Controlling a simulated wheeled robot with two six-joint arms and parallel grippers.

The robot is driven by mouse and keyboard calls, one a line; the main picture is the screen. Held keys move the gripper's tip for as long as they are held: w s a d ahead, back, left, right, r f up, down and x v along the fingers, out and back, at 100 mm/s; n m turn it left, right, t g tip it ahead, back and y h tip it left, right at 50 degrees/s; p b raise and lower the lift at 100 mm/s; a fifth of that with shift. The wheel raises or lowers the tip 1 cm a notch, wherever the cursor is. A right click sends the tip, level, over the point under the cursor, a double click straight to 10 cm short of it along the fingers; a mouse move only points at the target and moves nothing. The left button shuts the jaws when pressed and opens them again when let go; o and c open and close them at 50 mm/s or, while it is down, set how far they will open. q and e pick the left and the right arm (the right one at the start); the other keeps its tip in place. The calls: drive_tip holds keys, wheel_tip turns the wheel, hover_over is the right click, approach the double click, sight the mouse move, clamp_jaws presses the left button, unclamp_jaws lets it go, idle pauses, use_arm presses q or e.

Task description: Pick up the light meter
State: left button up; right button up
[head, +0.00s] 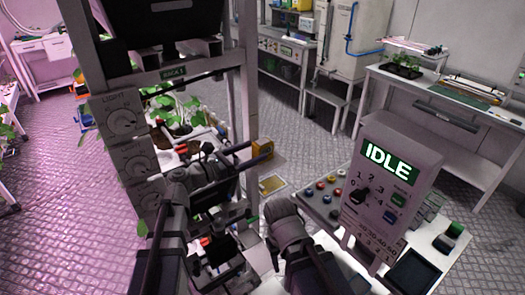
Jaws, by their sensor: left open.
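A small yellow box-shaped device (262,150), which looks like the light meter, sits beside the rack's right post in the head view. Its details are too small to read.
The rack (250,75) has a LIGHT dial panel (122,117) and leafy plants (180,115). A control box (387,185) reading IDLE stands at right, with a button panel (322,190). A yellow-marked plate (272,185) lies lower. Open floor (300,130) lies behind.

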sight(255, 152)
use_arm(q)
drive_tip(key=x, duration=0.4)
drive_tip(key=shift+w+d+f, duration=0.15)
drive_tip(key=shift+d, duration=0.1)
clamp_jaws()
idle(0.4)
